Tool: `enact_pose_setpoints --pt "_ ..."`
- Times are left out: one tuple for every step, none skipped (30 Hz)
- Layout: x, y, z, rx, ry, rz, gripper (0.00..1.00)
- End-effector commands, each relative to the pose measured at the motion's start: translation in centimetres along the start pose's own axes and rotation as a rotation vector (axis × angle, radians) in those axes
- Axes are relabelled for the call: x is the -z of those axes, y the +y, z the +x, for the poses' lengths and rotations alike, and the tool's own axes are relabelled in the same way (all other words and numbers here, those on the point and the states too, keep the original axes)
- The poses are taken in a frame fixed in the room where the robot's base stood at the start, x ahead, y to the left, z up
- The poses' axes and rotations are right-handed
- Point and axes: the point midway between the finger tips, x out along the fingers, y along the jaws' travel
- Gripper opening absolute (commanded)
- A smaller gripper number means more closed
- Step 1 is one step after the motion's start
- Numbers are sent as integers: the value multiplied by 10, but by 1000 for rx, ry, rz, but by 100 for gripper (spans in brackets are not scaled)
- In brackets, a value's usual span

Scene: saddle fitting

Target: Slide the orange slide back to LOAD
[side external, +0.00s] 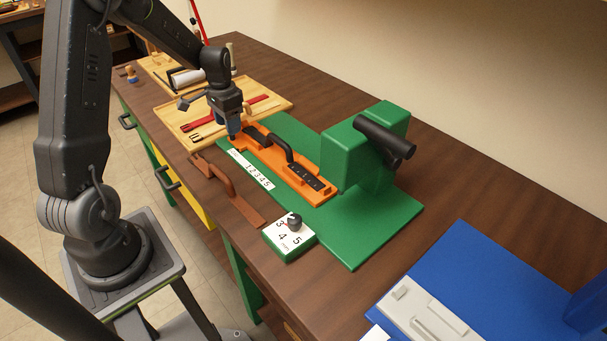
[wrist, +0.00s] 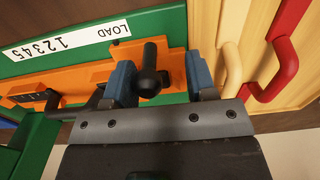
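The orange slide (side external: 312,196) lies along the green base (side external: 365,230), with a black handled strap piece (side external: 285,150) on it. Its far end is under my gripper (side external: 234,135), and its near end lies beside the green block. In the wrist view the orange slide (wrist: 75,85) runs beside a white scale (wrist: 65,40) marked LOAD and 1 to 5. A black knob (wrist: 150,82) stands at the slide's LOAD end. My gripper (wrist: 160,80) is open, its blue fingers on either side of the knob, with a clear gap at the right finger.
A green block (side external: 365,145) with a black cylinder stands over the base's right side. A dial box (side external: 290,238) and a brown handled strap (side external: 235,195) lie in front. A wooden board (side external: 275,103) with red straps is behind the gripper. A blue mat (side external: 480,270) lies at right.

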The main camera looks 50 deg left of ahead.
Motion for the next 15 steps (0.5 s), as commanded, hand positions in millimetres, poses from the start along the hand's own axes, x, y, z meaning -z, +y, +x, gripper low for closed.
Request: enact_pose_setpoints --pt "0 0 0 0 0 0 51" --pt "0 1 0 -1 0 0 51" --pt "0 1 0 -1 0 1 51" --pt "0 1 0 -1 0 1 51" --pt "0 1 0 -2 -1 1 51" --pt "0 1 -1 -2 0 1 51" --pt "0 1 -2 -2 0 1 51" --pt "0 1 -4 -1 0 1 51" --pt "0 1 -6 -1 1 1 51" --pt "1 1 -8 -1 1 1 51" --pt "0 1 -11 -2 0 1 51" --pt "0 2 -14 -2 0 1 51" --pt "0 1 -16 -2 0 1 51" --pt "1 1 -19 -1 1 1 51" --pt "0 2 -22 -2 0 1 51"
